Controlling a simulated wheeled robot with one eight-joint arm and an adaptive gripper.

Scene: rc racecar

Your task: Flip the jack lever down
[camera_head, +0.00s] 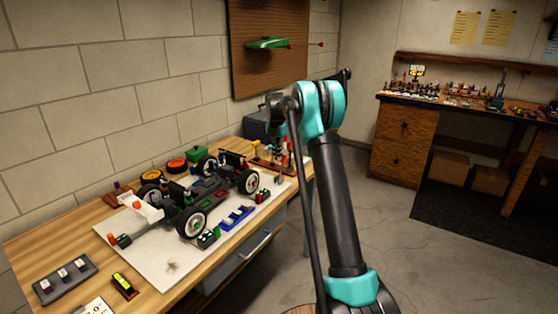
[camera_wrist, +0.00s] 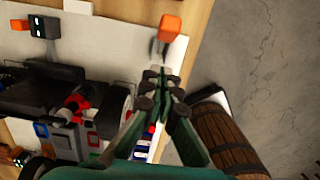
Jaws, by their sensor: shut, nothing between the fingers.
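The dark RC car chassis (camera_head: 207,187) with white-rimmed wheels stands on a pale mat on the workbench. It also shows at the left of the wrist view (camera_wrist: 40,95). An orange block (camera_wrist: 170,28) on a thin stem stands near the mat's edge in the wrist view. It may be the jack lever, and it looks raised, but I cannot confirm either. My gripper (camera_wrist: 162,76) is shut and empty, below the orange block in that picture, with a visible gap. In the head view my arm hides most of the gripper and whatever lies beyond it.
A second orange block with a dark cube (camera_wrist: 43,27) lies farther left on the mat. The wooden workbench (camera_head: 45,240) has small parts and a grey switch box (camera_head: 65,280). A wooden barrel-like object (camera_wrist: 226,138) is right of the gripper. Bare concrete floor (camera_head: 385,215) lies beyond the bench.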

